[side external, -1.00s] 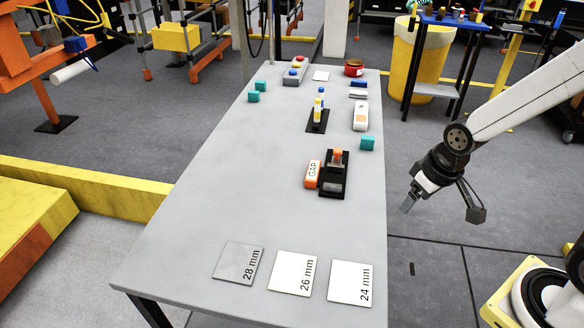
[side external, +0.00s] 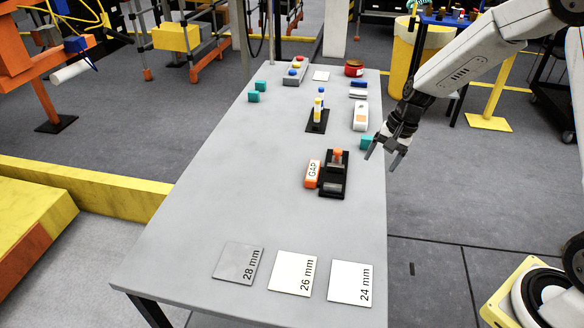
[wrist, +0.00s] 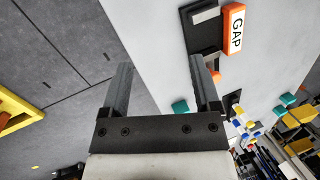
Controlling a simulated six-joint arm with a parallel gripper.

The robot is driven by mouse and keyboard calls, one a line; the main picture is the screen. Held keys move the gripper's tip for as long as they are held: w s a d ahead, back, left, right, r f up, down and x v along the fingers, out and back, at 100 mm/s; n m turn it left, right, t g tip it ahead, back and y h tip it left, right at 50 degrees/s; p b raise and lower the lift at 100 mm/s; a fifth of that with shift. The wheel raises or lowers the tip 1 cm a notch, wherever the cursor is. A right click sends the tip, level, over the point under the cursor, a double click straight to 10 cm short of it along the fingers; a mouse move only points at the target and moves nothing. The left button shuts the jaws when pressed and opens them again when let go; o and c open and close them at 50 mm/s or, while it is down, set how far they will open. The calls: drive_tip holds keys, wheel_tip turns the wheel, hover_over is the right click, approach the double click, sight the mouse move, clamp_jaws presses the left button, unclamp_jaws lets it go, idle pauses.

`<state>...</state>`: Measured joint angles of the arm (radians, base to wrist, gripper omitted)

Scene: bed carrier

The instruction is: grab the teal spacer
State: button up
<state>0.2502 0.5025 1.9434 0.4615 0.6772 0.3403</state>
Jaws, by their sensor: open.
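One teal spacer (side external: 366,142) stands at the right edge of the grey table; my gripper's finger hides part of it in the side view. In the wrist view this teal spacer (wrist: 180,106) shows between the fingers, nearer the right one. Two more teal spacers, a farther one (side external: 260,85) and a nearer one (side external: 253,97), sit at the table's far left edge. My gripper (side external: 381,161) is open and empty, beside the table's right edge, with its fingers pointing down. It also shows in the wrist view (wrist: 160,64). I cannot tell its exact height.
A black fixture (side external: 333,186) and an orange GAP block (side external: 312,174) stand nearby on the grey table (side external: 220,180). A white device (side external: 361,116) and a black stand (side external: 318,127) lie farther back. Labelled plates, such as the 26 mm one (side external: 293,273), lie in front.

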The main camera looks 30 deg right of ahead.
drive_tip(key=w+d+f+m+t+y, duration=0.3)
drive_tip(key=w+d+f+m+y, duration=0.15)
drive_tip(key=w+d+m, duration=0.55)
drive_tip(key=m+t+y, duration=0.2)
drive_tip(key=m+t, duration=0.3)
drive_tip(key=m, duration=0.1)
approach(370, 138)
drive_tip(key=w+a, duration=0.2)
drive_tip(key=shift+f+x, duration=0.25)
drive_tip(key=shift+x, duration=1.75)
drive_tip(key=shift+f+x, duration=0.25)
drive_tip(key=shift+x, duration=1.8)
drive_tip(key=shift+s+d, duration=0.15)
drive_tip(key=shift+s, duration=0.05)
drive_tip(key=shift+c, duration=0.2)
clamp_jaws()
